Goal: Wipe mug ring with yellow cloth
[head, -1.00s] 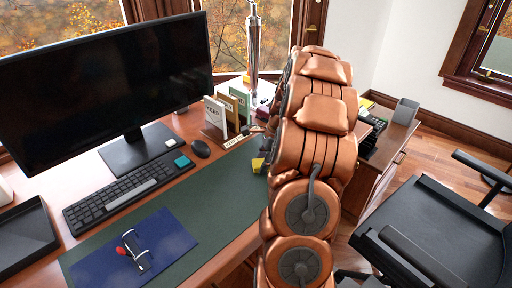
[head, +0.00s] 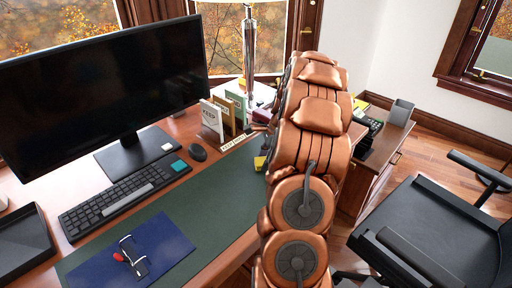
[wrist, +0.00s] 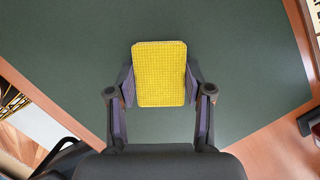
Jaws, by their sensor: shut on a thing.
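My gripper (wrist: 159,85) is shut on the yellow cloth (wrist: 160,73), a flat, textured rectangle held between the two fingers. The wrist view shows it over the dark green desk mat (wrist: 240,50); I cannot tell whether it touches the mat. In the head view only a small yellow piece of the cloth (head: 260,163) shows at the left edge of my arm, which hides the gripper there. The green mat (head: 215,190) lies along the desk front. I see no mug ring on the visible part of the mat.
A blue pad (head: 165,245) lies on the mat's left end. A black chair (head: 440,230) is at right.

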